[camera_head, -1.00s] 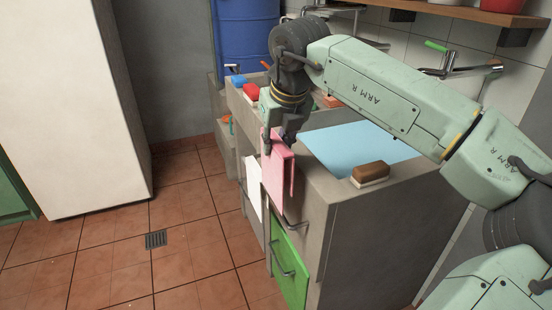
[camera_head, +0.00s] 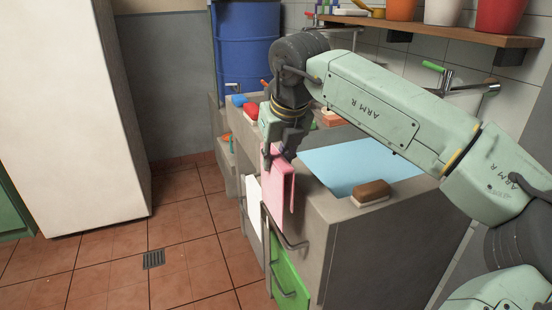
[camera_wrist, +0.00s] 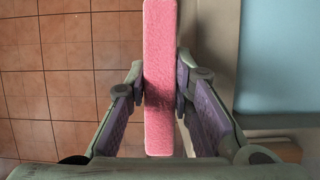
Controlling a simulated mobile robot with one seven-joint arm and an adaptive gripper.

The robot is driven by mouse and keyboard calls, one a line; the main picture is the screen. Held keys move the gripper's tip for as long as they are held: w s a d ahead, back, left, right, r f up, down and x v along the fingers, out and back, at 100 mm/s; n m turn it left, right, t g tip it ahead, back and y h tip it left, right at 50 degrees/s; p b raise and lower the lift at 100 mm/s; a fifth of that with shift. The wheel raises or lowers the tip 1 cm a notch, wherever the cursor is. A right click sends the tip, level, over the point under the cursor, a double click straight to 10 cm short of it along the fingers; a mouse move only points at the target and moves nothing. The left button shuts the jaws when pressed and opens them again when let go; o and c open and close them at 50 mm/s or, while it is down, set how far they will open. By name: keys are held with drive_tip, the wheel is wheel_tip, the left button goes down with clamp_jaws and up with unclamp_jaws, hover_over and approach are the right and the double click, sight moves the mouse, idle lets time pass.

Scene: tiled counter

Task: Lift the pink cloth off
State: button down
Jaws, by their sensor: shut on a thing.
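The pink cloth (camera_head: 277,190) hangs folded at the front of the grey counter, by a metal rail. My gripper (camera_head: 277,157) is at its top edge, pointing down. In the wrist view the pink cloth (camera_wrist: 160,75) runs as a thick band between the two fingers of my gripper (camera_wrist: 160,92), which press on it from both sides. A white cloth (camera_head: 253,200) hangs to its left and a green cloth (camera_head: 288,277) hangs lower and nearer. I cannot tell whether the pink cloth still touches the rail.
A tap (camera_head: 440,75) stands behind. Red and blue items (camera_head: 250,110) sit further back. Tiled floor (camera_head: 195,255) to the left is open.

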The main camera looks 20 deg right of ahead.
sight(280, 187)
drive_tip(key=shift+s+a+f+b, duration=0.1)
drive_tip(key=shift+s+a+b, duration=0.2)
drive_tip(key=shift+s, duration=0.35)
drive_tip(key=shift+s+a+b, duration=0.1)
drive_tip(key=shift+s+b, duration=0.25)
drive_tip(key=shift+s, duration=0.3)
drive_tip(key=shift+s+a+b, duration=0.35)
drive_tip(key=shift+s+b, duration=0.05)
drive_tip(key=shift+s, duration=0.75)
drive_tip(key=shift+s+a+b, duration=0.3)
drive_tip(key=shift+s+b, duration=0.05)
drive_tip(key=shift+s, duration=0.85)
drive_tip(key=shift+s+a+b, duration=0.35)
drive_tip(key=shift+s+b, duration=0.05)
drive_tip(key=shift+s, duration=0.75)
